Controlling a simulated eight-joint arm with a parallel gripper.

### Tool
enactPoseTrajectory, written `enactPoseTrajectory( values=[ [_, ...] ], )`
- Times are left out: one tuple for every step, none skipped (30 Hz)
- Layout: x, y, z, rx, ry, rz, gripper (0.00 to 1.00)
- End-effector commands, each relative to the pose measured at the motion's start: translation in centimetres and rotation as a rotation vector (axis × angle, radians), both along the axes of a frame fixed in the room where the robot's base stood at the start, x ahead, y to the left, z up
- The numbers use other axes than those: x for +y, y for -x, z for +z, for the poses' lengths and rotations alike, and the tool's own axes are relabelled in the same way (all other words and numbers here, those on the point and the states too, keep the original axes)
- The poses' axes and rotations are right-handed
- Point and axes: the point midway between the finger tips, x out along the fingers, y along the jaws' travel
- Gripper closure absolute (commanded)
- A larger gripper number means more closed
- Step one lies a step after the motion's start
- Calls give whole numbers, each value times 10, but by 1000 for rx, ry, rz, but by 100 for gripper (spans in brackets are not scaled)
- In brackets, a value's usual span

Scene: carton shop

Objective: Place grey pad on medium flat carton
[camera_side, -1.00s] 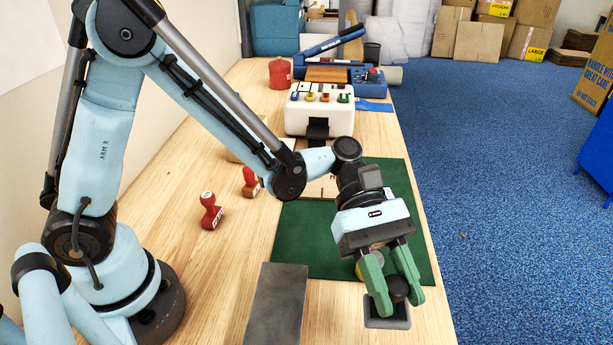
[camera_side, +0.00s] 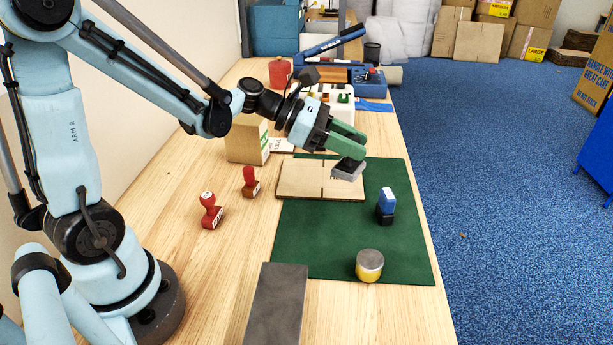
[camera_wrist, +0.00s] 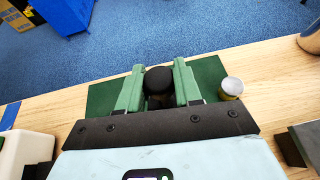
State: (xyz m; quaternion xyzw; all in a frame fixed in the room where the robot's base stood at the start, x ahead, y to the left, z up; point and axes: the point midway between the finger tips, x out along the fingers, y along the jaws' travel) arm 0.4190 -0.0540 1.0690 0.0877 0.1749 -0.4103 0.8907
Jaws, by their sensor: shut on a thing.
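My gripper (camera_side: 352,146) is shut on the black knob (camera_wrist: 158,80) of the grey pad (camera_side: 348,171). The pad hangs from the fingers, slightly tilted, and appears in front of the right part of the flat carton (camera_side: 305,181). The side view suggests it is above the carton, but I cannot tell the gap. The flat carton is tan card with dark slots and lies at the back left of the green mat (camera_side: 330,235). The pad hides part of the carton. In the wrist view the knob sits between both green fingers, and the pad's grey base is hidden.
A blue stamp (camera_side: 386,205) and a yellow-grey round tin (camera_side: 369,265) stand on the mat. A dark grey slab (camera_side: 276,305) lies in front. The mat's middle is clear.

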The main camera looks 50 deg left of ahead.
Motion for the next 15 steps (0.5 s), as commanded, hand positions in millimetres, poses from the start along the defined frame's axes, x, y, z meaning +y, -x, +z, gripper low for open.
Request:
enactPoseTrajectory(
  values=[
    [9,-2,1,-2,1,33,97],
    [12,-2,1,-2,1,46,97],
    [17,-3,1,-2,2,59,97],
    [20,-4,0,-3,2,65,97],
    [22,-5,-1,-4,2,71,97],
    [27,-7,-3,-3,3,74,97],
    [30,-9,-5,-4,2,76,97],
    [34,-10,-7,-4,2,77,97],
    [39,-12,-11,-4,2,76,97],
    [44,-14,-14,-4,2,76,97],
    [48,-16,-17,-4,2,76,97],
    [54,-18,-20,-3,2,75,97],
    [58,-20,-23,-3,2,75,97],
    [63,-22,-26,-3,2,75,97],
    [69,-24,-30,-4,2,74,97]
  ],
)
